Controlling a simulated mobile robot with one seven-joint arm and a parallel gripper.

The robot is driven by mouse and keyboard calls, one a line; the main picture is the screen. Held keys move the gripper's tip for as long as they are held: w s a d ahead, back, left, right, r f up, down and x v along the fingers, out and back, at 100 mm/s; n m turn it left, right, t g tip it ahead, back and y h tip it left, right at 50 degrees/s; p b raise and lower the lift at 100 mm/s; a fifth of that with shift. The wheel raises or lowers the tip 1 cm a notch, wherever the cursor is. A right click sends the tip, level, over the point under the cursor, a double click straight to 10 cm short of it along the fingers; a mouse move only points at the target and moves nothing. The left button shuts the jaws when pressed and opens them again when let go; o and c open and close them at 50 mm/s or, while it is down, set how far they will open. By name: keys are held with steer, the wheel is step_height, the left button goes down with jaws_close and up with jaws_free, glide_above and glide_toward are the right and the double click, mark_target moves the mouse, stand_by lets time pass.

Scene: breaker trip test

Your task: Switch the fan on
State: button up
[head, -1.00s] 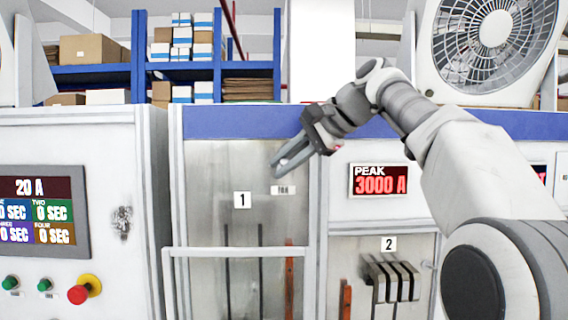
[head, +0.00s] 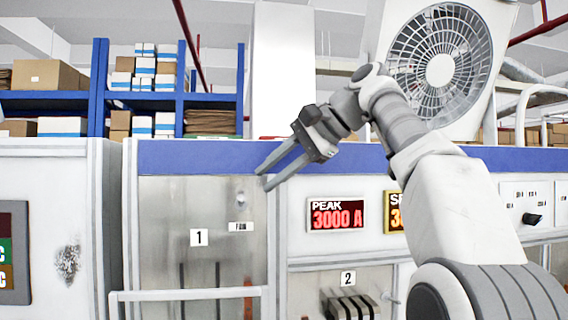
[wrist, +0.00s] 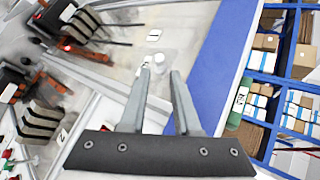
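The fan (head: 440,70) is a white square housing with a round grille, on top of the cabinet at the upper right in the head view. A small switch (head: 241,198) sits on the grey metal panel above a label reading FAN (head: 240,227). My gripper (head: 264,180) is open and empty, its fingertips up and to the right of the switch in the head view. In the wrist view, the two fingers of my gripper (wrist: 161,70) point at the panel, and the small switch (wrist: 160,57) shows near their tips. I see no contact; the exact gap is unclear.
A white rail (head: 190,294) crosses the panel below the label 1 (head: 199,237). Red PEAK display (head: 336,215) and black breaker handles (head: 352,306) are to the right. Blue shelves with boxes (head: 145,65) stand behind. A control cabinet (head: 65,205) is on the left.

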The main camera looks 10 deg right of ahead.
steer(key=shift+v, duration=1.75)
